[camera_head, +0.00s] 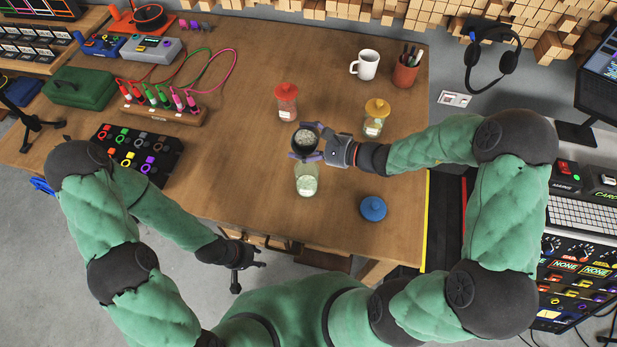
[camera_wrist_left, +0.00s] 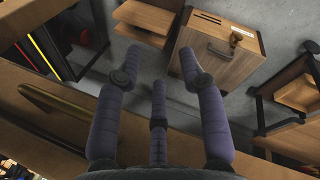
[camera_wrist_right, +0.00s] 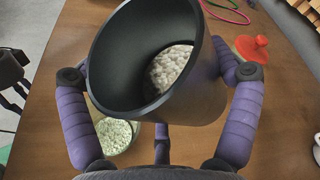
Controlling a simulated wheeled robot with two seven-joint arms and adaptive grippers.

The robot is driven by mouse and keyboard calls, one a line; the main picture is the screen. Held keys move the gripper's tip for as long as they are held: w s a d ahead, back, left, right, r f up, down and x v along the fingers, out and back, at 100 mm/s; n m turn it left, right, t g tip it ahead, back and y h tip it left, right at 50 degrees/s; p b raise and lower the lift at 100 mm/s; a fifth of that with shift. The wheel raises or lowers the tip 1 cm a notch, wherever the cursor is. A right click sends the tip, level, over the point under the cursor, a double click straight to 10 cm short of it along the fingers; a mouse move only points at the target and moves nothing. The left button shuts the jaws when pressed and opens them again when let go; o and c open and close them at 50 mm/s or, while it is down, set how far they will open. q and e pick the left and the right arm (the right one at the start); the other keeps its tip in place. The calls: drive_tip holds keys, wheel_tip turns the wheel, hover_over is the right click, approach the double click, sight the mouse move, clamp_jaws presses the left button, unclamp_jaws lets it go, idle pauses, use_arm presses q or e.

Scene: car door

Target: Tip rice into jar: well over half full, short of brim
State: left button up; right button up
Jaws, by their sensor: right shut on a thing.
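A dark cup (camera_head: 305,140) holds white rice (camera_wrist_right: 172,68). My right gripper (camera_head: 308,145) is shut on the cup, with its fingers around the cup's sides. In the right wrist view the cup (camera_wrist_right: 160,70) looks tilted, with rice low inside it; no falling grains show. The open glass jar (camera_head: 306,180) stands on the table just in front of the cup. It has pale grains in it (camera_wrist_right: 117,134), but their exact level is hard to judge. A blue lid (camera_head: 373,208) lies right of the jar. My left gripper (camera_wrist_left: 160,75) is open and empty off the table's front edge.
A red-lidded jar (camera_head: 287,100) stands behind the cup and a yellow-lidded jar (camera_head: 375,118) right of it. A white mug (camera_head: 365,64) and a pen cup (camera_head: 406,70) are at the back. The table (camera_head: 235,165) is clear left of the jar.

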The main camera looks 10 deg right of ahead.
drive_tip(key=shift+w+n+t+y+b, duration=0.25)
drive_tip(key=shift+n+t+b, duration=0.4)
drive_tip(key=shift+b, duration=1.95)
idle(2.1)
drive_tip(key=shift+b, duration=0.35)
drive_tip(key=shift+r+n+y+b, duration=0.1)
drive_tip(key=shift+n+y+b, duration=0.4)
drive_tip(key=shift+b, duration=0.9)
idle(1.5)
